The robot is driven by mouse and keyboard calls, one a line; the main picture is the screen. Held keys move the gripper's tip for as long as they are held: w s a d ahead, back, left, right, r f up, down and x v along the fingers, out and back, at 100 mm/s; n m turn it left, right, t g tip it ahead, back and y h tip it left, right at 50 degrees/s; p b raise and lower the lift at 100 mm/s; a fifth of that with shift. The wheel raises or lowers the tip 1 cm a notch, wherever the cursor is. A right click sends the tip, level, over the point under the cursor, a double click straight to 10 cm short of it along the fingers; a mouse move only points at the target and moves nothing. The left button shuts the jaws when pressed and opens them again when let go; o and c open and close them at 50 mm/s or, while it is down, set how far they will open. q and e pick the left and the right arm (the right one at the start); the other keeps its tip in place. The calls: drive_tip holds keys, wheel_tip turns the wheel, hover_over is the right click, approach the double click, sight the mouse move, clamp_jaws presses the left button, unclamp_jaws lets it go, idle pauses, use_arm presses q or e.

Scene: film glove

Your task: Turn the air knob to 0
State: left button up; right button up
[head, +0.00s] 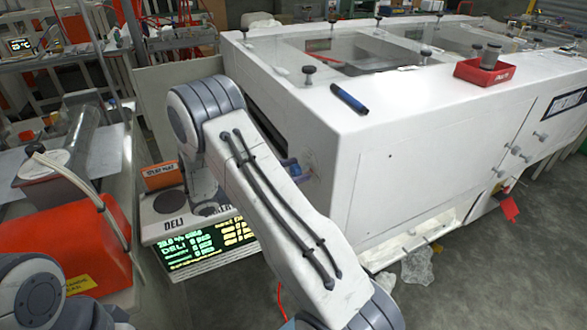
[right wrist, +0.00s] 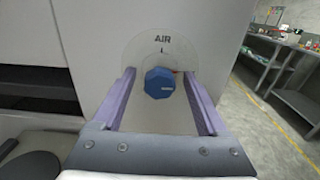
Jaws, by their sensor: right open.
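The air knob (right wrist: 159,84) is a blue many-sided knob on a round, pale dial plate (right wrist: 188,58) marked AIR, on the machine's white side wall. A small mark sits above the knob, and a bit of red shows at its upper right. The knob's setting is too small to read. My right gripper (right wrist: 159,92) is open, with one purple finger on each side of the knob and a visible gap to each. In the head view my right gripper (head: 291,167) is at the wall, largely hidden behind my arm. My left gripper is out of view.
The white machine (head: 400,130) fills the right. A blue-black marker (head: 349,98) and a red tray (head: 485,72) lie on top. A deli scale with a lit display (head: 205,246) stands below my right arm. An orange-red machine (head: 75,235) is at left.

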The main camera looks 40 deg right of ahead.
drive_tip(key=shift+d, duration=0.1)
clamp_jaws()
drive_tip(key=shift+r+n+p, duration=0.15)
drive_tip(key=shift+n+p, duration=0.45)
drive_tip(key=shift+p, duration=0.2)
drive_tip(key=n+p, duration=0.3)
drive_tip(key=shift+r+p, duration=0.1)
drive_tip(key=shift+p, duration=0.2)
drive_tip(key=n+p, duration=0.2)
drive_tip(key=n, duration=0.1)
drive_tip(key=shift+w+n+p, duration=0.1)
drive_tip(key=shift+n+p, duration=0.3)
drive_tip(key=n+p, duration=0.1)
drive_tip(key=n, duration=0.2)
drive_tip(key=n+p, duration=0.1)
drive_tip(key=n, duration=0.1)
drive_tip(key=shift+f+p, duration=0.25)
drive_tip(key=shift+p, duration=0.05)
drive_tip(key=n+p, duration=0.1)
drive_tip(key=n, duration=0.4)
drive_tip(key=shift+f, duration=0.15)
